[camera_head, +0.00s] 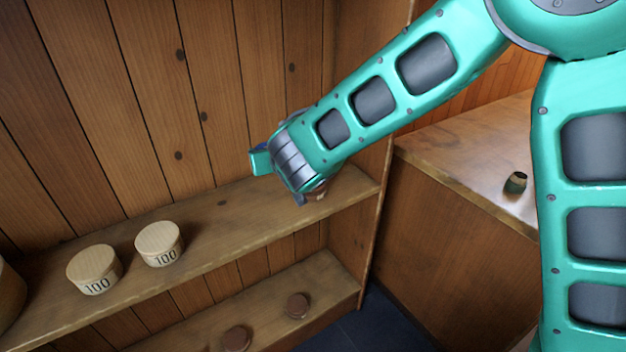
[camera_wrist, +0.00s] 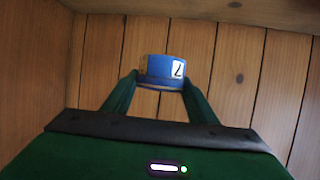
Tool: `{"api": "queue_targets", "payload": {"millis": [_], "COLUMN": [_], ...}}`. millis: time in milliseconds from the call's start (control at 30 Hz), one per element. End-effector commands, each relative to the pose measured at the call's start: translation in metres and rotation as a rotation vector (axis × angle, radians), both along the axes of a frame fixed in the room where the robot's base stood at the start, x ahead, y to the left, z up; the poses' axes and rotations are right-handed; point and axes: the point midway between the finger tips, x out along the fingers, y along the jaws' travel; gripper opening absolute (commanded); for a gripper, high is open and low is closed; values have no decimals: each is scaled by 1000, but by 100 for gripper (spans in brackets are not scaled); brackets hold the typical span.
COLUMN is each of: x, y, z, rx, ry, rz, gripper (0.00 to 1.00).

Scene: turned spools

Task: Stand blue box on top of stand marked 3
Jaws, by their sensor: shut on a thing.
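My gripper (camera_wrist: 160,82) is shut on the blue box (camera_wrist: 157,68) in the wrist view, with one finger on each side of it. The box is blue with a white label bearing a dark mark like a 7, and a thin pale band near its lower edge. In the head view my arm's end is over the right part of the upper shelf, and it mostly hides the gripper and the box. A small brown thing (camera_head: 319,193) shows partly under the arm's end. I cannot read a 3 on any stand in either view.
Two dark brown discs (camera_head: 236,339) (camera_head: 297,306) are on the lower shelf. A small dark barrel-shaped thing (camera_head: 516,182) is on the right counter (camera_head: 470,150).

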Motion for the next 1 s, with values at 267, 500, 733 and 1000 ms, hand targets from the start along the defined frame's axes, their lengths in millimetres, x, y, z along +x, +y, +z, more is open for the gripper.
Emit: {"api": "queue_targets", "payload": {"millis": [267, 500, 733, 1000], "x": [7, 26, 52, 74], "y": [-15, -42, -79, -108], "z": [0, -18, -46, -68], "rx": [-1, -2, -2, -1], "ry": [-1, 1, 3, 1], "rz": [-19, -27, -27, -24], "gripper": [30, 30, 30, 30]}}
